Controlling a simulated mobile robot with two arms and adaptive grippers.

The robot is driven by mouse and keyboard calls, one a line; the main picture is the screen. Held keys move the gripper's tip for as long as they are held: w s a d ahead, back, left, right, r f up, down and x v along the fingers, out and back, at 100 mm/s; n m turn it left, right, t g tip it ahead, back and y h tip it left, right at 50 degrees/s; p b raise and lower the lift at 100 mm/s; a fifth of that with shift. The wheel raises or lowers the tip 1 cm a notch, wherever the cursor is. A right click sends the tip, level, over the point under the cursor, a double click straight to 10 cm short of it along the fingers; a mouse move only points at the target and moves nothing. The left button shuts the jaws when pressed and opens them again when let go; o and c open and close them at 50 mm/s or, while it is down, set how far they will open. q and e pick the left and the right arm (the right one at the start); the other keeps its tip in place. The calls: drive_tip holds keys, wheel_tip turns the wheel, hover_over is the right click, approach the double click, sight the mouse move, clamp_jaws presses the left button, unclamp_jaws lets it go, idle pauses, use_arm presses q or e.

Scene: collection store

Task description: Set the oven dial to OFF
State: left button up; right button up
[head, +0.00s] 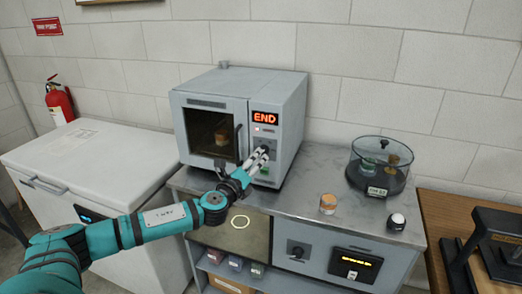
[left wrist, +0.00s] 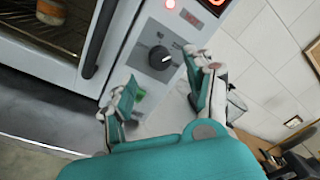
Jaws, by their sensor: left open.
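The oven (head: 290,125) is a grey box on the metal counter, its door shut and its display (head: 265,118) reading END in red. Its round black dial (left wrist: 159,57) sits on the right-hand panel, with a pale pointer mark; I cannot read the setting. In the head view my fingers mostly cover the dial. My left gripper (left wrist: 164,88) is open, its fingers spread on either side below the dial in the left wrist view, with nothing between them. It also shows in the head view (head: 261,159) in front of the panel. My right gripper is out of view.
A jar (head: 222,132) stands inside the oven. A white chest (head: 90,160) stands left.

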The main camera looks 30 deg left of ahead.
use_arm(q)
drive_tip(key=w, duration=0.3)
drive_tip(key=w+a, duration=0.1)
drive_tip(key=w, duration=0.1)
drive_tip(key=shift+w+p, duration=0.3)
drive_tip(key=shift+w, duration=0.05)
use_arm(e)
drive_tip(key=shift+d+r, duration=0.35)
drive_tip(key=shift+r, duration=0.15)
use_arm(q)
drive_tip(key=shift+c, duration=0.3)
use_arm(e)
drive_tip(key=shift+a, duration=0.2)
use_arm(q)
drive_tip(key=c, duration=0.4)
clamp_jaws()
drive_tip(key=shift+f, duration=0.1)
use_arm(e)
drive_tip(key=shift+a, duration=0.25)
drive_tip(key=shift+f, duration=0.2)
